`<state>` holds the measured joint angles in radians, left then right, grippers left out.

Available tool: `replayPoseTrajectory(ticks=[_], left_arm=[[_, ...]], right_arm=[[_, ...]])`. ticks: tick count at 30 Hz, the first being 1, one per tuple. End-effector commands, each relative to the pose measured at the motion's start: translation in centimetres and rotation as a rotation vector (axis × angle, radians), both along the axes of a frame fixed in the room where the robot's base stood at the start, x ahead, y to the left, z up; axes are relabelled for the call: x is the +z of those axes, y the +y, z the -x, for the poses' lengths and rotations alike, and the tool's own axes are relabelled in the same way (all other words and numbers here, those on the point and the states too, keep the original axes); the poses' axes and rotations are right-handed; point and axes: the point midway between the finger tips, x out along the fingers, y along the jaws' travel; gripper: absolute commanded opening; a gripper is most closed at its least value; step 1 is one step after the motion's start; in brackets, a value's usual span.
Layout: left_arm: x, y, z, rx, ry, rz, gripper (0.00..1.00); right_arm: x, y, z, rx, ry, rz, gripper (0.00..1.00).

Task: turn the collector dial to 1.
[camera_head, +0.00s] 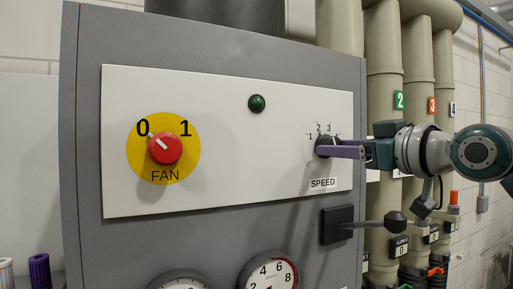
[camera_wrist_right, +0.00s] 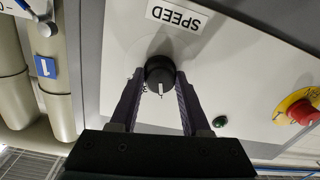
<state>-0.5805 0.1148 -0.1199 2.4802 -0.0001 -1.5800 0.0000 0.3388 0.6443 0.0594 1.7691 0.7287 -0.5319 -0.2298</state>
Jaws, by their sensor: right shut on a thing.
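A black SPEED dial (camera_head: 321,144) sits on the white plate of a grey cabinet, with small numbers 1, 2 and 3 above it. My right gripper (camera_head: 327,151) reaches it from the right and is shut on it. In the right wrist view, the two purple fingers hold the dial (camera_wrist_right: 159,72) from both sides. Its white pointer mark faces away from the SPEED label; the number it meets cannot be read. A red FAN knob (camera_head: 165,149) on a yellow disc has its white mark towards 0. No label reads "collector". My left gripper is out of view.
A green lamp (camera_head: 257,103) sits between the two controls. Below the plate are a black box with a lever (camera_head: 338,225) and two round gauges (camera_head: 268,275), partly cut off. Numbered beige pipes (camera_head: 383,60) stand right of the cabinet, behind my right arm.

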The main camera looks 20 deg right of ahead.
Motion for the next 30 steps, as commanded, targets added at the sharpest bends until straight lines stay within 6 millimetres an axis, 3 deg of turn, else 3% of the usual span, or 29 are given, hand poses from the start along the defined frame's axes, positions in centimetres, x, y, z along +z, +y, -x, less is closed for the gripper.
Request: replayPoseTrajectory(ticks=[11,30], left_arm=[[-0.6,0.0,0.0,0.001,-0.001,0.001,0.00],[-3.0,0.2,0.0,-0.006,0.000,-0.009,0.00]], right_arm=[[-0.1,0.0,0.0,0.001,-0.005,0.054,0.00],[0.1,-0.1,0.0,0.000,-0.042,0.520,0.00]])
